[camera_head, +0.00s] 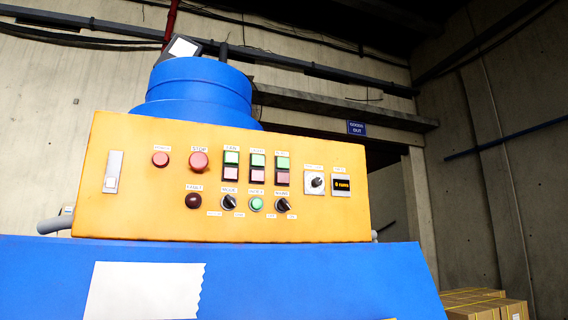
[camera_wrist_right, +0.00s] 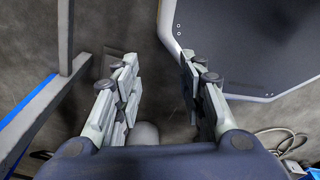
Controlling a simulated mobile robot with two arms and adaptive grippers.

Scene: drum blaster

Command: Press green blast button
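The orange control panel (camera_head: 215,185) faces me on the blue machine in the head view. Its upper row has three stacked pairs of green over red buttons. The rightmost green button (camera_head: 282,163) has a small label above it that seems to read BLAST, though it is blurred. Two more green buttons (camera_head: 257,160) sit left of it, and a round green button (camera_head: 256,203) is in the lower row. My right gripper (camera_wrist_right: 160,75) is open and empty in the wrist view, fingers apart, with no panel in sight there. My left gripper is not in view.
The panel also has a red stop button (camera_head: 199,162), dark rotary knobs (camera_head: 229,202) and a small display (camera_head: 341,185). Cardboard boxes (camera_head: 485,304) stand at lower right. In the wrist view, a blue-edged frame (camera_wrist_right: 36,105) is at left and a cable (camera_wrist_right: 277,140) lies at right.

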